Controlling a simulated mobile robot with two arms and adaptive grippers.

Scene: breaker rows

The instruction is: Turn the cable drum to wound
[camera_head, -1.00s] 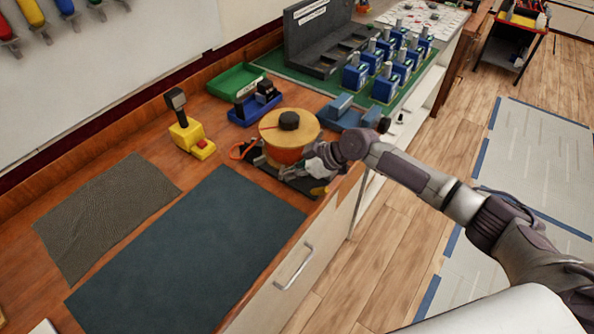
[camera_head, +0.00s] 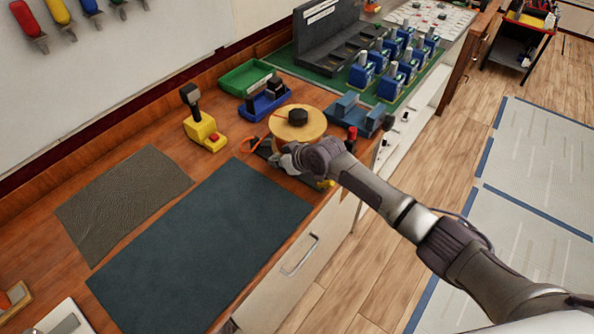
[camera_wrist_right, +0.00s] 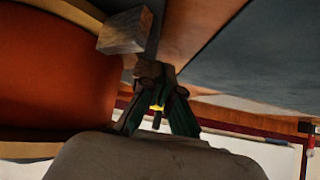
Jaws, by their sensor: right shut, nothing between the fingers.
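The cable drum (camera_head: 310,132) stands on the bench, with a tan round top, a dark knob (camera_head: 298,116) at its centre and an orange body. My right gripper (camera_head: 284,160) is low at the drum's front side, shut and empty; my wrist hides part of the drum's base. In the right wrist view, the orange drum side (camera_wrist_right: 55,75) fills the left. The shut fingers (camera_wrist_right: 158,108) are beside it, near a grey block (camera_wrist_right: 124,30) on a dark bar. I cannot tell whether they touch. My left gripper is not in view.
A yellow box with a black lever (camera_head: 203,130) stands left of the drum. Green (camera_head: 247,76) and blue (camera_head: 262,104) trays are behind it. A blue-grey fixture (camera_head: 355,115) is close on the right. The dark mat (camera_head: 200,245) in front is clear.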

